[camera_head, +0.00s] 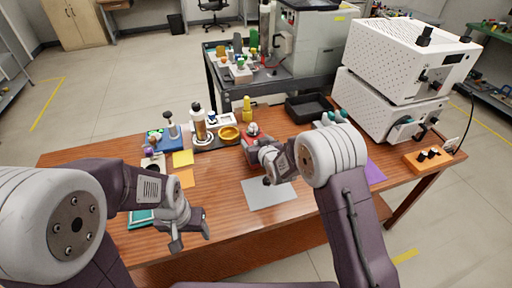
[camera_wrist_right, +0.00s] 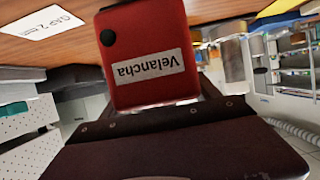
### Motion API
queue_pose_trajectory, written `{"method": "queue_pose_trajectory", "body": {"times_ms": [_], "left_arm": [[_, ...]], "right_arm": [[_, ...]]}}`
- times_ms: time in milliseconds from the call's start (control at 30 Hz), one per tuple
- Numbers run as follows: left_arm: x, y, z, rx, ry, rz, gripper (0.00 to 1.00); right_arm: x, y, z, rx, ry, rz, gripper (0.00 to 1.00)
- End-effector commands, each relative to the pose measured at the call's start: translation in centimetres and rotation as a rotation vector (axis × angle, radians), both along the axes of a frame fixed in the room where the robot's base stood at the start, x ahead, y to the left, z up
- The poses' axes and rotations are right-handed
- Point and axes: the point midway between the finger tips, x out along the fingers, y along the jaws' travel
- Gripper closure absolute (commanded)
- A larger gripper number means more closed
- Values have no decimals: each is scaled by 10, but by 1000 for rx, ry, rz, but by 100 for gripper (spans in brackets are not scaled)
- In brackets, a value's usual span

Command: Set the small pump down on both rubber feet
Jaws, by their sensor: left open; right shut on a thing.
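The small pump is a red box (camera_wrist_right: 150,60) with a white "Velancha" label, upside down in the right wrist view, and a round black spot near one corner. In the head view only a red part of it (camera_head: 252,140) shows behind my right gripper (camera_head: 262,150), near the table's middle. My right gripper is shut on the pump. The pump's rubber feet cannot be made out, and I cannot tell whether it touches the table. My left gripper (camera_head: 190,232) is open and empty over the table's front left.
A grey sheet (camera_head: 268,193) lies in front of the right gripper. A black tray (camera_head: 307,108) and white stacked machines (camera_head: 400,75) are at the back right.

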Motion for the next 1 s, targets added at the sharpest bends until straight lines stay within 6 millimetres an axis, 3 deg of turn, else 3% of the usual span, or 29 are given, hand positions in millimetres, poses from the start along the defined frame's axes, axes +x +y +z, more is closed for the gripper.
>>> {"method": "queue_pose_trajectory", "body": {"times_ms": [100,500,533,567,600,1000], "left_arm": [[0,0,-5,0,0,0,36],[0,0,-9,0,0,0,36],[0,0,-8,0,0,0,36],[0,0,-8,0,0,0,36],[0,0,-8,0,0,0,36],[0,0,-3,0,0,0,36]], "right_arm": [[1,0,-22,1,-2,0,100],[1,0,-27,2,-5,0,100],[0,0,-28,0,0,0,21],[0,0,-28,0,0,0,12],[0,0,-28,0,0,0,7],[-5,-2,-21,-1,2,0,7]]}}
